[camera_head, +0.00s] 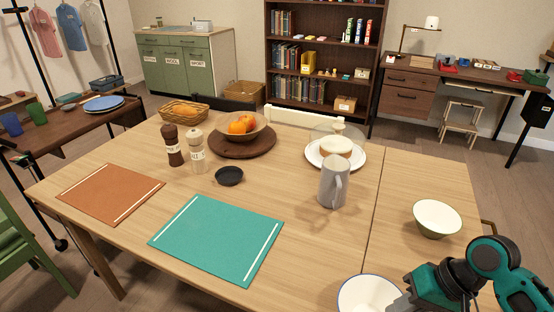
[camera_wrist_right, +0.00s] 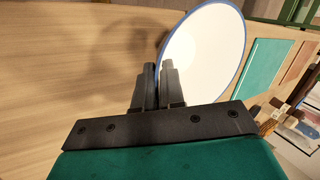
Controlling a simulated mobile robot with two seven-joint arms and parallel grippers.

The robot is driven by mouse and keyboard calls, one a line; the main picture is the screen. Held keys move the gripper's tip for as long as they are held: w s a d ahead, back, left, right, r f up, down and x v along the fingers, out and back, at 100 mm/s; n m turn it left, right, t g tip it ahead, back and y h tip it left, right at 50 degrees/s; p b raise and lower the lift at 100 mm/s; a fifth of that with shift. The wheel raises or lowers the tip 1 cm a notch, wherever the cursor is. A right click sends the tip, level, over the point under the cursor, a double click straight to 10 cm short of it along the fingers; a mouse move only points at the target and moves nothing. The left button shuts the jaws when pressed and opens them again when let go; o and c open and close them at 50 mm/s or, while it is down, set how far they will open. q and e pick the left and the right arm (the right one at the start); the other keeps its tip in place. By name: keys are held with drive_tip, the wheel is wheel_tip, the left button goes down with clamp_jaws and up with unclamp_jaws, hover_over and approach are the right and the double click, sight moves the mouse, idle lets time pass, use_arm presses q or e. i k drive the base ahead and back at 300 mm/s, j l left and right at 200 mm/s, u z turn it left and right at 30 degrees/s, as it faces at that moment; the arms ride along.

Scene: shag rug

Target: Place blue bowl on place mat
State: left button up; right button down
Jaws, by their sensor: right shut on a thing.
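The blue bowl (camera_head: 366,293), white inside with a thin blue rim, is at the bottom edge of the head view, partly cut off. It fills the upper middle of the right wrist view (camera_wrist_right: 205,48). My right gripper (camera_wrist_right: 157,78) is shut on the bowl's rim, one finger on each side of the wall. I cannot tell whether the bowl touches the table. A teal place mat (camera_head: 217,238) lies left of the bowl, and an orange-brown place mat (camera_head: 110,192) lies farther left. Both are bare. My left gripper is not in view.
A grey pitcher (camera_head: 333,184) stands behind the bowl. A white bowl with a green outside (camera_head: 437,219) sits to the right. A small black dish (camera_head: 229,176), two mills (camera_head: 197,152) and a fruit bowl (camera_head: 240,128) stand behind the teal mat. Table between blue bowl and teal mat is clear.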

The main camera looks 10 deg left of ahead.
sight(110, 189)
drive_tip(key=i+j+u, duration=0.1)
drive_tip(key=j+u, duration=0.25)
drive_tip(key=i+j+u, duration=0.1)
drive_tip(key=j+u, duration=0.15)
drive_tip(key=u, duration=0.15)
drive_tip(key=i+j+u, duration=0.15)
drive_tip(key=j, duration=0.2)
drive_tip(key=i+j+u, duration=0.15)
drive_tip(key=i+j, duration=0.5)
drive_tip(key=j, duration=0.15)
drive_tip(key=i+j, duration=0.4)
drive_tip(key=j+u, duration=0.05)
drive_tip(key=j, duration=0.05)
